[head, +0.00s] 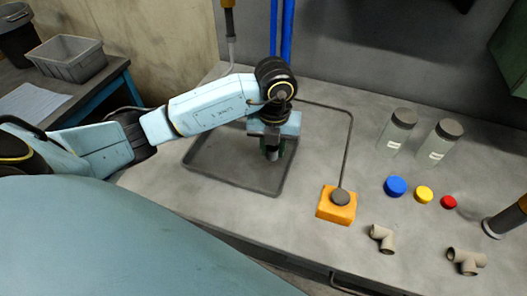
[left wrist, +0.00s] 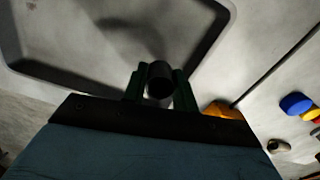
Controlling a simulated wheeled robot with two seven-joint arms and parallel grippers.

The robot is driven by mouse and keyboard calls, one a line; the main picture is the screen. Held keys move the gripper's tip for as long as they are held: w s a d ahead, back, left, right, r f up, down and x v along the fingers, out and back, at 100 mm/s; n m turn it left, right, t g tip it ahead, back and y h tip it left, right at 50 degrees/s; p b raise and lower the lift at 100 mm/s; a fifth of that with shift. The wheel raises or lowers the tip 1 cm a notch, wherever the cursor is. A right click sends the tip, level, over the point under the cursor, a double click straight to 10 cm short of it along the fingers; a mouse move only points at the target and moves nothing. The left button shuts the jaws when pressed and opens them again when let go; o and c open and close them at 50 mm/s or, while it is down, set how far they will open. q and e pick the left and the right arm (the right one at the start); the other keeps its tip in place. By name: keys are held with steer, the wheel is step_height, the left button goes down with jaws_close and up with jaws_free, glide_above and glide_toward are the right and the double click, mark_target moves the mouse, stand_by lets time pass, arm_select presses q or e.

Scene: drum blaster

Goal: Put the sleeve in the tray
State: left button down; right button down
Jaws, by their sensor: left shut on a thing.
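My left gripper (head: 274,150) is over the right part of the grey tray (head: 225,181), pointing down. In the left wrist view, its two green fingers (left wrist: 160,88) are shut on a dark, round, hollow piece, the sleeve (left wrist: 160,84), whose open end faces the camera. In the head view the sleeve (head: 272,154) shows only as a small dark end below the gripper. The tray's floor and rim (left wrist: 60,72) show beyond the fingers. I cannot tell whether the sleeve touches the tray floor. My right gripper is not clearly in view.
An orange box with a dark button (head: 336,207) stands right of the tray, with a cable. Further right are two jars (head: 397,131), blue (head: 395,186), yellow (head: 424,194) and red (head: 448,202) caps, and two beige pipe tees (head: 383,238). A grey bin (head: 68,62) stands far left.

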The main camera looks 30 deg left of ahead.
mark_target(264, 163)
arm_select(q)
steer(key=shift+s+a, duration=0.15)
steer(key=shift+a, duration=0.35)
steer(key=shift+s+a, duration=0.15)
steer(key=shift+a, duration=0.35)
steer(key=shift+a+f, duration=0.1)
steer(key=shift+f, duration=0.05)
step_height(264, 163, down, 3)
steer(key=shift+f+b, duration=0.1)
steer(key=shift+b, duration=0.2)
steer(key=shift+f, duration=0.1)
steer(key=c, duration=1.1)
jaws_free()
